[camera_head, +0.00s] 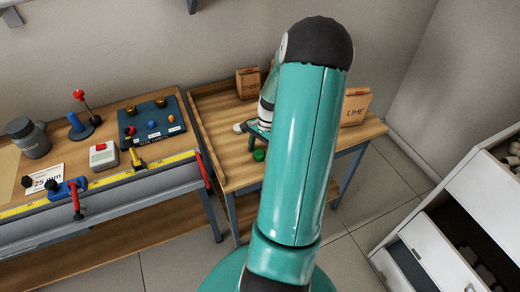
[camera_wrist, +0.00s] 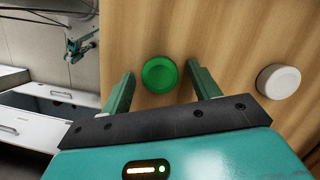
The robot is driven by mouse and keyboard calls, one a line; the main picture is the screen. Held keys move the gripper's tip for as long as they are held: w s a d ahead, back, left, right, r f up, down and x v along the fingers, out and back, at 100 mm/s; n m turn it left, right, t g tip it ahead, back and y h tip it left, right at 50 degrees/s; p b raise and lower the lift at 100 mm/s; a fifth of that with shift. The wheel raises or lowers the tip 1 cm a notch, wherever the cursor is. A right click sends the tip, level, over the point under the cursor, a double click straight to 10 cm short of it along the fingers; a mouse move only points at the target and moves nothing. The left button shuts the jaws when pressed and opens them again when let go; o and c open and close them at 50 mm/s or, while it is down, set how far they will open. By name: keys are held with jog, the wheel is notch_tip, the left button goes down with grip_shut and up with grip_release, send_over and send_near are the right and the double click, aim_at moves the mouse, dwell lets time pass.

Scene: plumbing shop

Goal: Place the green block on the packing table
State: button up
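The green block (camera_wrist: 159,74) looks like a round green disc with a raised rim. It rests on the wooden packing table (camera_head: 222,150), near its front edge; it also shows in the head view (camera_head: 259,155). My gripper (camera_wrist: 160,76) is open, with one green finger on each side of the block and a visible gap at both sides. How high the fingertips are above the tabletop is hard to tell. In the head view my arm hides much of the table and most of the gripper.
A white round piece (camera_wrist: 279,81) lies on the table beside the green block. A workbench (camera_head: 110,185) with tools is on the left. White drawers (camera_head: 485,200) stand at the right.

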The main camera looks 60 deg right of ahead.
jog(key=w+v, duration=0.1)
jog(key=v, duration=1.1)
jog(key=w+a+r+n+h, duration=0.2)
jog(key=w+a+r+n, duration=0.2)
jog(key=a+r, duration=0.4)
jog(key=w+a+r+n+h, duration=0.1)
jog(key=a+r+n, duration=0.3)
jog(key=a, duration=0.7)
jog(key=s+a+r+n+t, duration=0.1)
jog(key=s+a+r+n, duration=0.1)
jog(key=a+n, duration=0.2)
jog(key=s+a+r+n+t, duration=0.2)
jog(key=s+a+n, duration=0.1)
jog(key=a, duration=0.7)
jog(key=s+a+r+n+t, duration=0.2)
jog(key=s+a+n, duration=0.1)
jog(key=a, duration=0.4)
jog(key=shift+n, duration=0.8)
jog(key=shift+a, duration=0.1)
jog(key=shift+c, duration=0.2)
